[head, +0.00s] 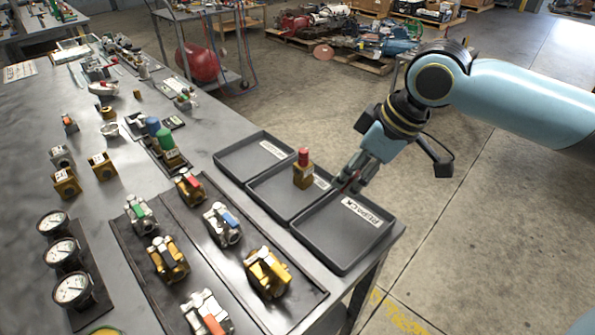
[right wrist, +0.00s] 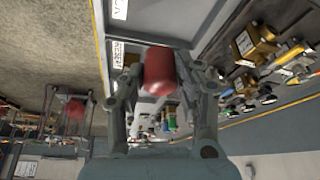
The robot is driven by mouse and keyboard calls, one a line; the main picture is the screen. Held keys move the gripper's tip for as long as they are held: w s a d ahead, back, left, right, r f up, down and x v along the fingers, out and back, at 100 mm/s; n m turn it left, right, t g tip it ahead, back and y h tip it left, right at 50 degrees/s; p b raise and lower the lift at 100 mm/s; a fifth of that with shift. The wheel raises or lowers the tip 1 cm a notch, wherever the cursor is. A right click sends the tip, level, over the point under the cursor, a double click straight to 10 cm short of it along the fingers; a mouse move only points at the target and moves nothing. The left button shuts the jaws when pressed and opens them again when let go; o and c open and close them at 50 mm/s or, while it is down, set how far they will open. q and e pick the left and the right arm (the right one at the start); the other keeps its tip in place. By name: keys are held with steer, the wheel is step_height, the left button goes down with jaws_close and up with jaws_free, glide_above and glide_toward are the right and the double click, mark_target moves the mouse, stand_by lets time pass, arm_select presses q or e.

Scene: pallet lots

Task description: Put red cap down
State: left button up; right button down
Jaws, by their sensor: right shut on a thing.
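My right gripper (head: 352,178) is shut on a red cap (right wrist: 160,72), which sits between its two fingers in the right wrist view. In the head view the fingers mostly hide this cap. The gripper is angled down to the left, above the right-hand side of the dark trays, around the edge between the middle tray (head: 262,199) and the near tray labelled REPACK (head: 340,240). A brass block with a red top (head: 303,168) stands upright in the middle tray, left of the gripper and apart from it. My left gripper is not in view.
The near tray looks empty, as does the far tray (head: 235,165). Left of the trays, a dark board (head: 205,262) holds several valves with coloured handles. Round gauges (head: 72,289) stand at the far left. Open floor lies right of the bench.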

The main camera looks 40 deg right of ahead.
steer(key=w+a+f, duration=0.1)
steer(key=w+f, duration=0.1)
steer(key=w, duration=0.1)
steer(key=w+a+f, duration=0.2)
steer(key=w, duration=0.2)
steer(key=w+a+f, duration=0.1)
steer(key=w+f, duration=0.1)
steer(key=w, duration=0.1)
steer(key=shift+w+a+f, duration=0.15)
steer(key=shift+w, duration=0.2)
step_height(320, 180, down, 3)
steer(key=shift+f, duration=0.15)
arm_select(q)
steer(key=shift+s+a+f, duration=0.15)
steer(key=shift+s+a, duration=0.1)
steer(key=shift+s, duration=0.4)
arm_select(e)
steer(key=shift+f, duration=0.4)
steer(key=shift+f, duration=0.1)
steer(key=c, duration=1.2)
jaws_free()
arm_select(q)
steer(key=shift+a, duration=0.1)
